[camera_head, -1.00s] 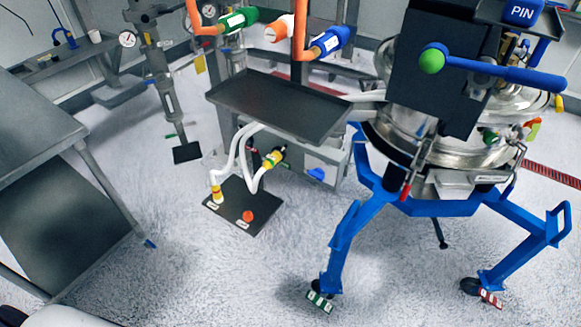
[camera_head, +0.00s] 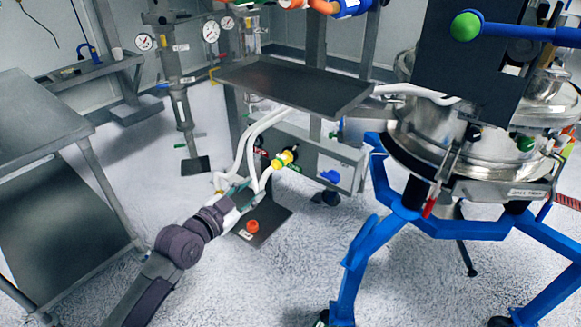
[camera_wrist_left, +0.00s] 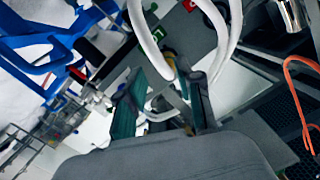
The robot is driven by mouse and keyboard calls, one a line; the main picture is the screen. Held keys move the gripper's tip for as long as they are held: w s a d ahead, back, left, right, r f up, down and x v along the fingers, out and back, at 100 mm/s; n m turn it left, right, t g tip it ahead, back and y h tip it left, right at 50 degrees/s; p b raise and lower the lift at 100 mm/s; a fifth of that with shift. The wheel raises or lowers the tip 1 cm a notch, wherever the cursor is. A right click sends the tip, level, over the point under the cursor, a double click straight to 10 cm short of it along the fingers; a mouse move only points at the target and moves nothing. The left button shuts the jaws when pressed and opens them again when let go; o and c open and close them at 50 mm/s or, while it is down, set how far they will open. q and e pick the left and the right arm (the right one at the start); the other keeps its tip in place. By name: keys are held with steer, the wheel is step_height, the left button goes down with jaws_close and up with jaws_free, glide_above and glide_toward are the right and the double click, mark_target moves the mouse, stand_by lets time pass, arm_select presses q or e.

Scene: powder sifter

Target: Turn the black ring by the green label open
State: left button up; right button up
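My left gripper (camera_head: 232,192) is low by the white hoses (camera_head: 262,128), above the dark floor plate (camera_head: 268,226). In the left wrist view its two fingers (camera_wrist_left: 168,92) stand apart. A yellow and dark fitting (camera_wrist_left: 168,62) at a hose end shows beyond and between them; whether they touch it is unclear. I cannot clearly pick out the black ring. My right gripper is not in view.
A dark tray (camera_head: 295,85) overhangs the hoses. An orange-red cap (camera_head: 253,226) stands on the floor plate. The steel sifter on its blue frame (camera_head: 365,255) is at right. A grey table (camera_head: 35,115) is at left. Open floor lies in front.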

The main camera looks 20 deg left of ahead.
mark_target(294, 148)
arm_select(q)
step_height(294, 148, up, 5)
steer(key=d+m+h, duration=0.1)
steer(key=d+h, duration=0.1)
steer(key=shift+t, duration=0.4)
steer(key=x, duration=1.2)
steer(key=shift+w+d+f+p, duration=0.1)
steer(key=shift+w+f+p, duration=0.05)
steer(key=shift+w+p, duration=0.2)
steer(key=shift+c, duration=0.3)
jaws_close()
